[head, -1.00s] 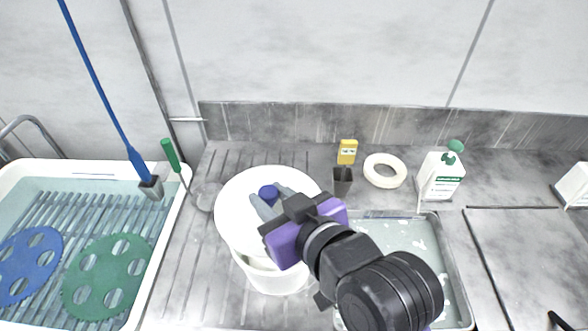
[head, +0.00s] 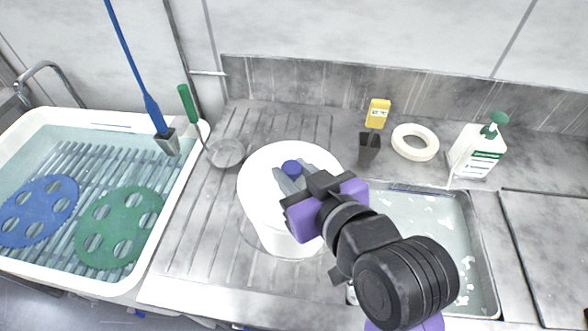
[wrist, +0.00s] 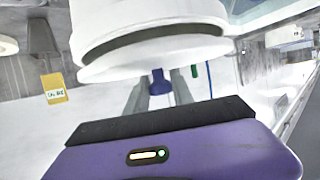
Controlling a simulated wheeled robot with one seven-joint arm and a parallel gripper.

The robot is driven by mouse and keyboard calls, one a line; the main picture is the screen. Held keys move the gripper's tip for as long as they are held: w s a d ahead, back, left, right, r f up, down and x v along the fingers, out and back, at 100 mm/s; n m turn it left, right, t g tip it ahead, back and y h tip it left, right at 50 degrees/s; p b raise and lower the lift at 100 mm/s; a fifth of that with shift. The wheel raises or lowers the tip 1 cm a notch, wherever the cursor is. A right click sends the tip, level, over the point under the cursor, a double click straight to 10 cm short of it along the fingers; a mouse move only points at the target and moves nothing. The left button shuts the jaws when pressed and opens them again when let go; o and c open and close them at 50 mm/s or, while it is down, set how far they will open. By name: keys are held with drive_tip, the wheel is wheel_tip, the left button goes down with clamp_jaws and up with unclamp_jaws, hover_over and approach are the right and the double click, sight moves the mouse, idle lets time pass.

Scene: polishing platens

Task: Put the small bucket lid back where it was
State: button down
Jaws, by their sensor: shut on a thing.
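The small bucket lid (head: 258,180) is a white round disc with a blue knob (head: 291,166). My gripper (head: 292,176) is shut on the knob from above. The lid is over the mouth of the white bucket (head: 285,240), roughly centred on it, and hides the bucket's inside. In the wrist view the knob (wrist: 159,82) is between the grey fingers, and the lid (wrist: 100,68) faces the palm. A dark curved gap shows there between lid and bucket (wrist: 150,12); I cannot tell whether the lid touches the rim.
The bucket stands on the grey ribbed counter (head: 190,240). A basin (head: 130,285) with blue and green discs is at left.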

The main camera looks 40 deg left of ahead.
drive_tip(key=shift+f+b, duration=0.4)
drive_tip(key=shift+f, duration=0.25)
idle(0.4)
drive_tip(key=c, duration=1)
unclamp_jaws()
drive_tip(key=v, duration=0.7)
drive_tip(key=shift+s+d+r+b, duration=0.1)
drive_tip(key=shift+d+r+b, duration=0.05)
drive_tip(key=shift+d+b, duration=0.2)
drive_tip(key=shift+r, duration=0.15)
